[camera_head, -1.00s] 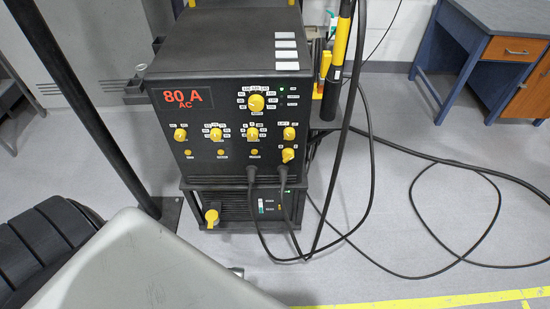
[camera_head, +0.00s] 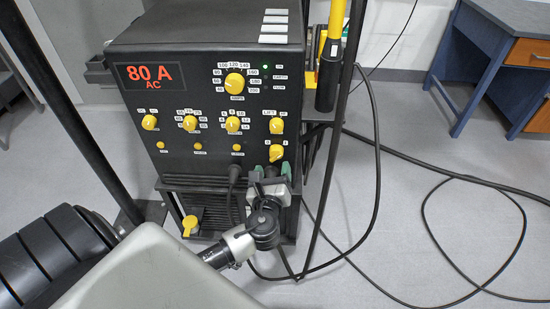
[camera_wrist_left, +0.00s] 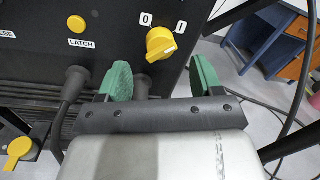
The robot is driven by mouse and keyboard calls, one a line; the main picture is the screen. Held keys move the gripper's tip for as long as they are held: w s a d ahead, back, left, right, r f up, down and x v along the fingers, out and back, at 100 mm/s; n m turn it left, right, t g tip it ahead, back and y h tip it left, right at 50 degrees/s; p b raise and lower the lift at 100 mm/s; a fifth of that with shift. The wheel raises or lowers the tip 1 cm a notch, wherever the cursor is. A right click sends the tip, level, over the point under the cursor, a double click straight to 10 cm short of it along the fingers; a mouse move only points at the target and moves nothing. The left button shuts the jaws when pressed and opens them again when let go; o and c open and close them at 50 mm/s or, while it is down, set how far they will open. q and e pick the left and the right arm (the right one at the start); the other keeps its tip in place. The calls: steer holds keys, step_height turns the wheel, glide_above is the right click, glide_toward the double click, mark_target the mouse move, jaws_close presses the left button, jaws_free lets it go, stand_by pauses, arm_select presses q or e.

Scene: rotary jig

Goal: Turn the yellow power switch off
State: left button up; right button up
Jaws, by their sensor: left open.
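The yellow power switch (camera_head: 276,152) is a knob at the lower right of the black machine's front panel. It also shows in the left wrist view (camera_wrist_left: 160,43), between a "0" label on its left and an "I" label on its right. The knob is tilted toward the upper right, the "I" side. My left gripper (camera_head: 270,173) is open, with green fingertips, just below the switch in the head view. In the left wrist view the open fingers (camera_wrist_left: 161,78) stand either side of the knob's line, with nothing between them. I cannot tell the remaining distance to the panel. My right gripper is not in view.
Other yellow knobs (camera_head: 190,123) and a red "80 A AC" display (camera_head: 151,77) are on the panel. A green "ON" light (camera_head: 293,66) glows. A black cable plug (camera_wrist_left: 76,77) sits left of the fingers. A dark pole and cables stand to the right.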

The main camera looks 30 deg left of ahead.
mark_target(275, 158)
arm_select(q)
steer(key=x, duration=0.5)
steer(key=shift+w+a, duration=0.15)
steer(key=shift+w, duration=0.15)
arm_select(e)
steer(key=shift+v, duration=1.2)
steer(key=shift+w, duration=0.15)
arm_select(q)
steer(key=shift+f+b, duration=0.1)
steer(key=shift+b, duration=0.2)
steer(key=c, duration=0.8)
